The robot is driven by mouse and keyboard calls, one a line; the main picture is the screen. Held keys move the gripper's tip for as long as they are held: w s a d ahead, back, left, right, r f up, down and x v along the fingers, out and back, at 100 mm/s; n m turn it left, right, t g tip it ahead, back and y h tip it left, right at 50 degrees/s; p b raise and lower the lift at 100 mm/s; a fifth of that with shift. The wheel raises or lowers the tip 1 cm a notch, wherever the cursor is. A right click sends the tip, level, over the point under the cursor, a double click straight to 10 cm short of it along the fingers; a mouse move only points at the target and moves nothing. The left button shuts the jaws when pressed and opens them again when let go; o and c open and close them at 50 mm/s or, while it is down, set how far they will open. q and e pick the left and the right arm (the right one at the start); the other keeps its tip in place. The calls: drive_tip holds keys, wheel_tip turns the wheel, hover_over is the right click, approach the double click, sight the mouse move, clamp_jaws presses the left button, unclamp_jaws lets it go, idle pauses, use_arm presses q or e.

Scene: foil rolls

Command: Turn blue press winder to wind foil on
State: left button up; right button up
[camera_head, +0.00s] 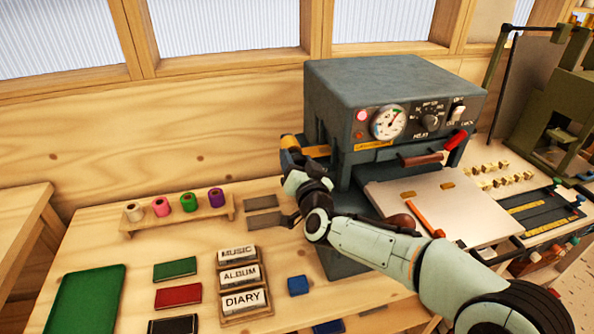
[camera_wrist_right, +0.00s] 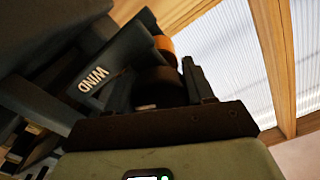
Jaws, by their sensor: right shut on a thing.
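The blue-grey press (camera_head: 390,85) stands at the centre of the bench, with a gauge and dials on its front. A gold-orange foil roll (camera_head: 289,143) sits at its left side, and a gold foil strip (camera_head: 317,151) runs from it toward the press. My right gripper (camera_head: 292,168) is at this left side, below the roll. In the right wrist view, it is shut on the dark round winder (camera_wrist_right: 158,88), beside a press part marked WIND (camera_wrist_right: 92,80). The orange roll also shows behind the winder (camera_wrist_right: 165,46). The fingers hide part of the winder. My left gripper is not in view.
A wooden rack (camera_head: 180,217) holds white, pink, green and purple rolls. MUSIC, ALBUM and DIARY blocks (camera_head: 240,275), coloured books, a blue block (camera_head: 298,285) and a green tray (camera_head: 85,302) lie at the front left. My right arm crosses before the press's white plate (camera_head: 445,208).

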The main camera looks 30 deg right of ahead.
drive_tip(key=shift+a+f+m, duration=0.1)
drive_tip(key=shift+f+m, duration=0.15)
drive_tip(key=shift+m, duration=0.25)
